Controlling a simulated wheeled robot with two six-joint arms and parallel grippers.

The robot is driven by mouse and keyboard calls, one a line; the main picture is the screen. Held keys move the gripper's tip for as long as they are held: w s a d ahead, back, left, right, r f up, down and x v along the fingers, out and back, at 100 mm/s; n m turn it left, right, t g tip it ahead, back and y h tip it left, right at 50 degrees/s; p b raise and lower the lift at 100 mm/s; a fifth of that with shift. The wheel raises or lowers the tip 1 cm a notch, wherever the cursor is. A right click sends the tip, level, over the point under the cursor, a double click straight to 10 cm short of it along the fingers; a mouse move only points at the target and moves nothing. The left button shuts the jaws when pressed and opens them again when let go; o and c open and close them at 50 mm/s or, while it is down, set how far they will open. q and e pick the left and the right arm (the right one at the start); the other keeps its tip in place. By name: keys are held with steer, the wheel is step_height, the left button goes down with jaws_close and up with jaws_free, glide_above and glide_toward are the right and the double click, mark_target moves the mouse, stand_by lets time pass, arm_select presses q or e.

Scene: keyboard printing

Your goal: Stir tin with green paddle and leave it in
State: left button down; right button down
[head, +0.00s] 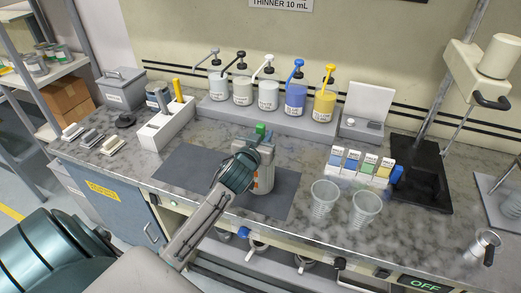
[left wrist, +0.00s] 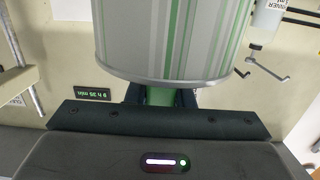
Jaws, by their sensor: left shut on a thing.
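The tin (head: 264,182) stands upright on the dark mat, partly hidden behind my left arm. Its green and white striped side (left wrist: 168,35) fills the top of the left wrist view, with its rim lowest in that picture. My left gripper (head: 258,150) is at the tin's top, shut on the green paddle. The paddle's green end (head: 260,129) shows just above the gripper, and a green part (left wrist: 160,96) shows between the fingers by the rim. The paddle's lower end is hidden, so its depth in the tin cannot be seen. My right gripper is not in view.
A dark mat (head: 190,168) lies under the tin. A white holder (head: 158,132) with a yellow paddle (head: 178,90) is to the left. Pump bottles (head: 268,95) line the back. Two clear cups (head: 324,198) (head: 365,208) and a rack of samples (head: 350,178) are to the right.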

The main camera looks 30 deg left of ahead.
arm_select(q)
steer(key=shift+f, duration=0.5)
steer(key=c, duration=1.2)
jaws_free()
steer(key=o, duration=1)
steer(key=shift+s, duration=0.1)
